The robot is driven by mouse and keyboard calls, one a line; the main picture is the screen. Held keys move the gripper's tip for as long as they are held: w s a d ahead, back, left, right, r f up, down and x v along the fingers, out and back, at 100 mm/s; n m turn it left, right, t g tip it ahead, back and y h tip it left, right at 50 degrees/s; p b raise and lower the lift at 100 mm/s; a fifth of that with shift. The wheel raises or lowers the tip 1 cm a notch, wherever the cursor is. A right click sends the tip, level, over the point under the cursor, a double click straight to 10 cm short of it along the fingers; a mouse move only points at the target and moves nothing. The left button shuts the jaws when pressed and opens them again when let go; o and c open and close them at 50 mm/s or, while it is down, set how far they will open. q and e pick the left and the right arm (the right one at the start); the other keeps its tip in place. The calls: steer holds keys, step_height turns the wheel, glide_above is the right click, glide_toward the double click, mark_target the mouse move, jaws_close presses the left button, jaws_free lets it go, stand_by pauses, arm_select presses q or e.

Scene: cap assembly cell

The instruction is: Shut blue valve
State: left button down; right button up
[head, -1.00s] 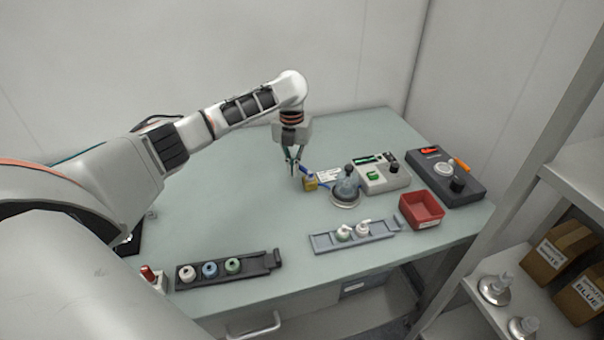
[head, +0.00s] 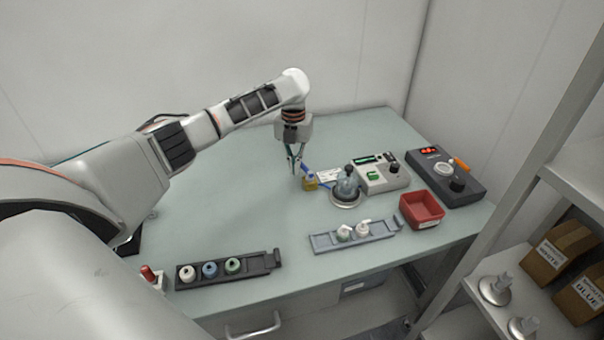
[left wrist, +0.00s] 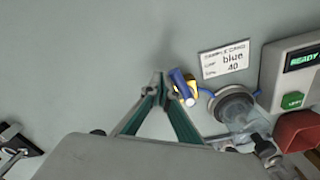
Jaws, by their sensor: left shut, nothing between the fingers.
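The valve has a brass-yellow body (head: 310,184) and a blue lever, and sits on the table left of the clear dome. In the left wrist view its blue lever (left wrist: 180,83) slants across the yellow body (left wrist: 191,91). My left gripper (head: 296,172) points down just left of the valve. Its fingers are shut and empty; in the left wrist view the fingertips (left wrist: 159,79) meet just left of the lever. I cannot tell whether they touch it. My right gripper is not in view.
A clear dome (head: 346,188) on a round base joins the valve by a blue hose. A sample card (left wrist: 225,60) reads blue 40. Right of these are a grey control box (head: 382,176), a red bin (head: 422,209) and a dark box (head: 446,176). The left table is mostly clear.

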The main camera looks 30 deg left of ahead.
arm_select(q)
steer(key=shift+w, duration=0.55)
steer(key=shift+w+d, duration=0.1)
steer(key=shift+w, duration=0.05)
step_height(320, 180, up, 8)
stand_by(1.2)
stand_by(0.4)
